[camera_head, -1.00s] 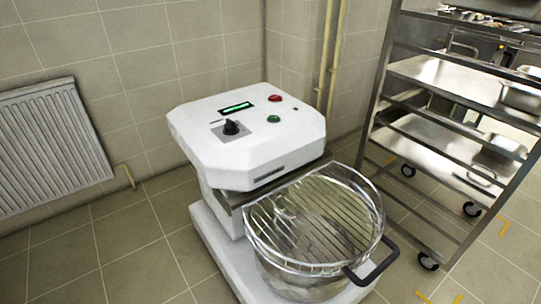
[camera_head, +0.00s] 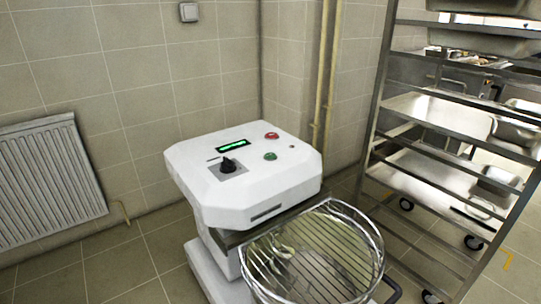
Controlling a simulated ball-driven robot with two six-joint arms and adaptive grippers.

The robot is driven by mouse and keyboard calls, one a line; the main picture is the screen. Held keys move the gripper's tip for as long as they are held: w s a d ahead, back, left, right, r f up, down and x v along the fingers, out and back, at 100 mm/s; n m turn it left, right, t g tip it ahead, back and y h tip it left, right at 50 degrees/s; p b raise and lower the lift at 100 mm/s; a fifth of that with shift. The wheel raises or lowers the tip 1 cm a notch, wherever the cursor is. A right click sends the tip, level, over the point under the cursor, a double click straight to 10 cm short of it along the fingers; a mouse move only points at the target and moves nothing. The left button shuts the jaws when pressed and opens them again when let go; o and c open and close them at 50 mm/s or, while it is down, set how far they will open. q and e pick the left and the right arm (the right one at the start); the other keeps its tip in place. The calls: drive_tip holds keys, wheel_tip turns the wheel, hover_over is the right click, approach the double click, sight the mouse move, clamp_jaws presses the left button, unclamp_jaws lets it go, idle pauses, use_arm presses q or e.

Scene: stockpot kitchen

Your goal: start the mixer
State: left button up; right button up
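The white mixer (camera_head: 245,195) stands on the floor in the middle of the camera_head view. Its top panel carries a black knob (camera_head: 229,164), a lit green display (camera_head: 233,145), a red button (camera_head: 272,136) and a green button (camera_head: 270,156). The bowl (camera_head: 375,262) at the mixer's front is covered by a wire guard (camera_head: 310,255), which lies down over it. The bottom of the bowl is cut off by the picture's lower edge. Neither of my grippers is in view.
A metal rack on wheels (camera_head: 377,95) with trays stands at the right. A white radiator (camera_head: 48,182) hangs on the left wall. Yellow pipes (camera_head: 325,80) run up the wall behind the mixer. Tiled floor (camera_head: 110,265) is free at the left front.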

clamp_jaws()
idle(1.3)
